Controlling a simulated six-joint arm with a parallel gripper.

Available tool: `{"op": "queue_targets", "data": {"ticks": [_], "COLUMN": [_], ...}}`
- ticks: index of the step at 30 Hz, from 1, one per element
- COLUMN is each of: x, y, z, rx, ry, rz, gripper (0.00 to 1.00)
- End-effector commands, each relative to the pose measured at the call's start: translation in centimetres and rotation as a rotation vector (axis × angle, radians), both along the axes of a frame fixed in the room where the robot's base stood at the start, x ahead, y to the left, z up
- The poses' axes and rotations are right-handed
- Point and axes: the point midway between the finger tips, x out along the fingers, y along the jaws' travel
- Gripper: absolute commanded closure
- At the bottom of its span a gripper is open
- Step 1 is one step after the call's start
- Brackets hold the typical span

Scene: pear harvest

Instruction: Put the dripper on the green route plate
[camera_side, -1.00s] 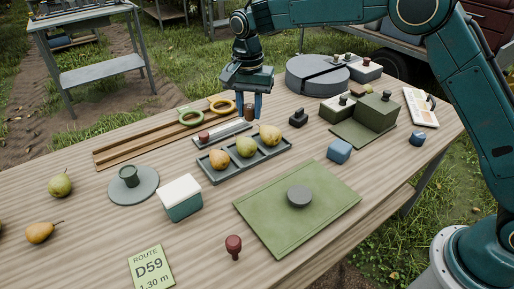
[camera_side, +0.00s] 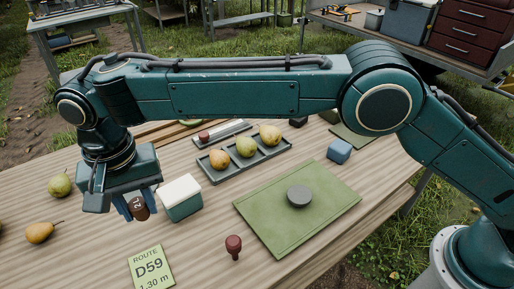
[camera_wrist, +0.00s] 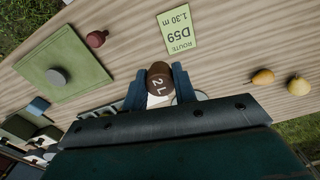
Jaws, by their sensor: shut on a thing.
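My gripper (camera_side: 138,207) is shut on the brown dripper (camera_side: 140,208), which is held above the left part of the table. In the wrist view the dripper (camera_wrist: 159,82) shows a "2 L" mark on its top, between the two blue fingers. The light green route plate (camera_side: 151,268), printed "ROUTE D59 1.30 m", lies flat and bare at the front edge of the side view. It also shows in the wrist view (camera_wrist: 178,31), beyond the dripper. The gripper is behind and slightly left of the plate in the side view.
A white-topped teal box (camera_side: 181,198) stands close right of my gripper. A red-brown knobbed piece (camera_side: 233,246) stands right of the plate. Pears (camera_side: 40,232) lie at left; a tray (camera_side: 255,167) holds more.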

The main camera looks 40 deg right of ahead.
Motion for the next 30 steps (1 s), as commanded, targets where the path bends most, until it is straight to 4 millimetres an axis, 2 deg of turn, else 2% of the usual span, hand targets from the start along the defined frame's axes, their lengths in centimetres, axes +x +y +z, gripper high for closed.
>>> {"op": "queue_targets", "data": {"ticks": [4,14,20,30], "x": [-1.0,-1.2,-1.2,-1.2], "y": [1.2,1.3,1.2,1.2], "z": [0.0,-0.8,-3.4,-9.9], "rx": [0.000,-0.001,-0.002,-0.003], "ry": [0.000,0.001,0.003,0.003], "rz": [0.028,0.033,0.032,0.032], "gripper": [0.94,0.94,0.94,0.94]}}
